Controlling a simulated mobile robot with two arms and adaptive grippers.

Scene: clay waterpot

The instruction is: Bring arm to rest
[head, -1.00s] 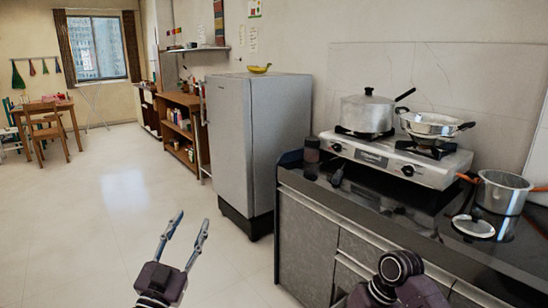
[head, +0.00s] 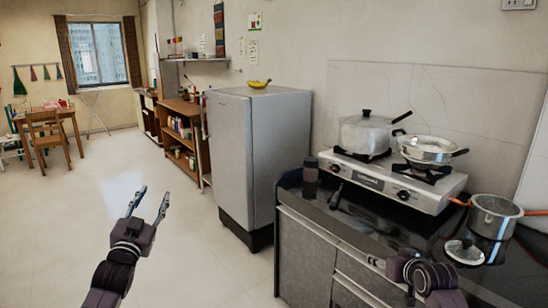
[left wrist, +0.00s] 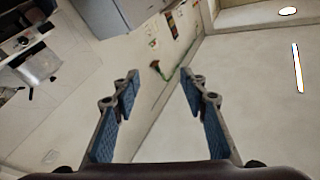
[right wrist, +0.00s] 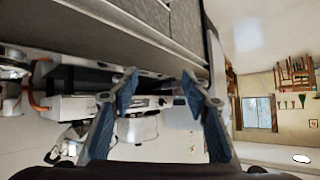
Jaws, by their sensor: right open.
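My left gripper (head: 153,191) is open and empty over the floor, left of the fridge in the head view. Its two spread fingers also show in the left wrist view (left wrist: 159,75), with nothing between them. Part of my right arm shows at the bottom right of the head view, in front of the counter; its fingertips are not clear there. In the right wrist view, my right gripper (right wrist: 160,75) is open, with its fingers apart and nothing held. No clay waterpot can be made out.
The dark counter (head: 345,222) stands at the right with a two-burner stove (head: 385,182), a lidded pot (head: 366,137), a pan (head: 428,150) and a saucepan (head: 494,215). A grey fridge (head: 235,155) stands beside it. The floor (head: 60,235) at left is open.

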